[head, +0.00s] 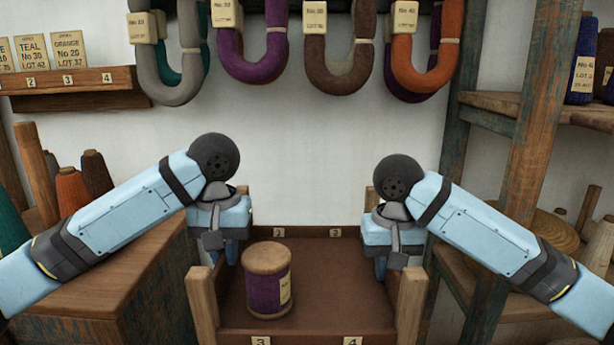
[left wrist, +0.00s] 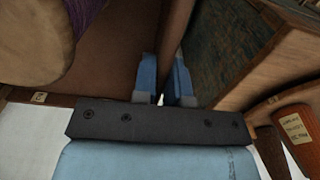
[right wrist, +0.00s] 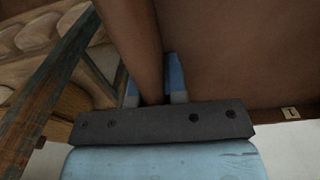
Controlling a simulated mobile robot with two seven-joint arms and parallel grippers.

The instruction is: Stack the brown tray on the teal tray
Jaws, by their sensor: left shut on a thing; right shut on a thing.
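The brown tray (head: 330,285) has corner posts and number tags on its end walls, and looks level. A purple spool (head: 268,282) with wooden ends stands upright on its left part; it also shows in the left wrist view (left wrist: 40,40). My left gripper (head: 231,250) is shut on the tray's left side wall, with a finger on each side of it. My right gripper (head: 381,266) is shut on the right side wall in the same way. What lies under the tray is hidden. I cannot make out a teal tray in any view.
A wooden bench (head: 120,275) stands close on the left. A shelf rack with a worn post (head: 535,130) stands on the right, holding cones and spools. Yarn hanks (head: 340,75) hang on the wall above. The wall behind the tray is bare.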

